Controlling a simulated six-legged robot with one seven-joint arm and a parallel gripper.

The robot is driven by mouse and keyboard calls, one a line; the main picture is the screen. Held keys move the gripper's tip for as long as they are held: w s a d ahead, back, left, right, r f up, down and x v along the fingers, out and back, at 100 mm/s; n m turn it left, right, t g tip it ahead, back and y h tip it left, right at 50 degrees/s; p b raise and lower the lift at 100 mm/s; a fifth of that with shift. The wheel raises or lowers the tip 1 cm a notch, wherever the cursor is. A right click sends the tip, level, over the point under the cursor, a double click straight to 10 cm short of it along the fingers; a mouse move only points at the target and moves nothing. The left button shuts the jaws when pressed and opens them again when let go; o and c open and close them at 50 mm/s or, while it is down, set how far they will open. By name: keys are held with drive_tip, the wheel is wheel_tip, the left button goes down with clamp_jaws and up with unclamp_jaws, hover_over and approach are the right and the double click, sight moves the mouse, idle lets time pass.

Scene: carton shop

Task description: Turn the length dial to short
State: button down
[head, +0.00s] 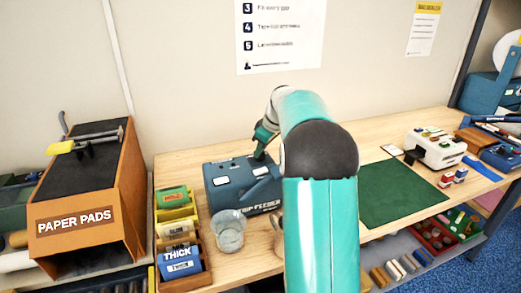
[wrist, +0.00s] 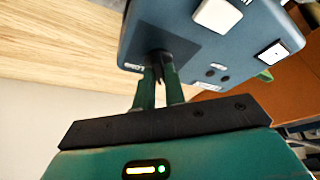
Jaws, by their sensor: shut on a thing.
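The blue-grey feeder box (head: 225,185) stands on the wooden table, with lettering on its front that ends in "FEEDER". My gripper (head: 262,152) reaches down to the back right of its top. In the wrist view, my gripper (wrist: 160,82) has its green fingers closed on a dark dial (wrist: 159,58) on the box's top face. Small white labels lie on both sides of the dial, too blurred to read. The fingers partly hide the dial, so I cannot tell where it points. Two white buttons (wrist: 218,14) sit on the same face.
A clear cup (head: 228,232) stands in front of the box. Small bins (head: 180,262), one marked "THICK", and the orange paper pads stand (head: 125,190) are to the left. A green mat (head: 400,195) and a white device (head: 436,150) are to the right.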

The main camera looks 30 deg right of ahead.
drive_tip(key=shift+f+n, duration=0.1)
drive_tip(key=shift+n, duration=0.4)
drive_tip(key=shift+y, duration=0.3)
drive_tip(key=c, duration=1.5)
unclamp_jaws()
drive_tip(key=shift+o, duration=0.2)
drive_tip(key=v, duration=1.4)
drive_tip(key=shift+w, duration=0.1)
